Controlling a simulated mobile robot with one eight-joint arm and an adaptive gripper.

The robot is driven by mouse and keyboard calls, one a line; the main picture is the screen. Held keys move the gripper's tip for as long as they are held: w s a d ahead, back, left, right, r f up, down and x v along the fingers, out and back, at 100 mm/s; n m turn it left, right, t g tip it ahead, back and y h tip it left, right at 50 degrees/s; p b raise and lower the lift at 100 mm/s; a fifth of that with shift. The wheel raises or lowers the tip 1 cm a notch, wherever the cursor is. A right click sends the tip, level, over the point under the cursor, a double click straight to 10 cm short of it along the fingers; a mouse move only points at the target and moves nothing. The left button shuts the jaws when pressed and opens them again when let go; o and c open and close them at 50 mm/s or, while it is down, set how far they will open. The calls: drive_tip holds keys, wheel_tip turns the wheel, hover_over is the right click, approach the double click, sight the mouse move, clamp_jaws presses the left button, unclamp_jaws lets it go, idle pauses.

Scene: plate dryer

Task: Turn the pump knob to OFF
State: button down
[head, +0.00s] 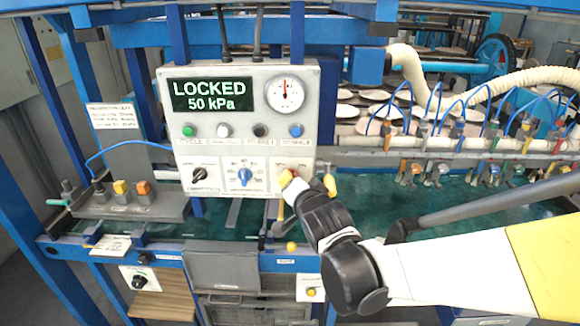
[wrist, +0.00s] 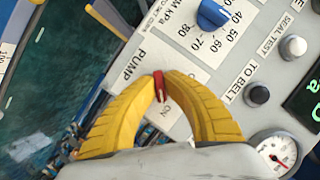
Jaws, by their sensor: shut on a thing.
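The pump knob (wrist: 159,86) is a narrow red bar on the light panel plate marked PUMP. Its pale mark shows at the end nearest the ON label (wrist: 164,110). My gripper (wrist: 160,82) has its two yellow fingers closed around the knob, one on each side. No OFF label can be made out; the fingers cover part of the plate. In the head view my gripper (head: 287,181) is at the lower right of the grey control panel (head: 228,150), with only a bit of red showing there.
The panel display (head: 209,95) reads LOCKED 50 kPa. A blue dial (head: 244,176) and a black knob (head: 199,174) sit left of my gripper. Coloured buttons and a round gauge (head: 285,94) are above. Pipes and hoses run to the right.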

drive_tip(key=n+h+p, duration=0.1)
drive_tip(key=n, duration=0.1)
drive_tip(key=shift+a+r+n+g+h, duration=0.1)
drive_tip(key=shift+n+g+h, duration=0.2)
drive_tip(key=shift+n, duration=0.1)
drive_tip(key=n+h, duration=0.2)
drive_tip(key=n, duration=0.1)
drive_tip(key=shift+n+h, duration=0.3)
drive_tip(key=shift+h, duration=0.1)
drive_tip(key=n+h, duration=0.2)
drive_tip(key=n, duration=0.1)
drive_tip(key=shift+n+h+b, duration=0.85)
drive_tip(key=shift+n+h, duration=0.05)
drive_tip(key=shift+n, duration=0.4)
drive_tip(key=c, duration=1.5)
unclamp_jaws()
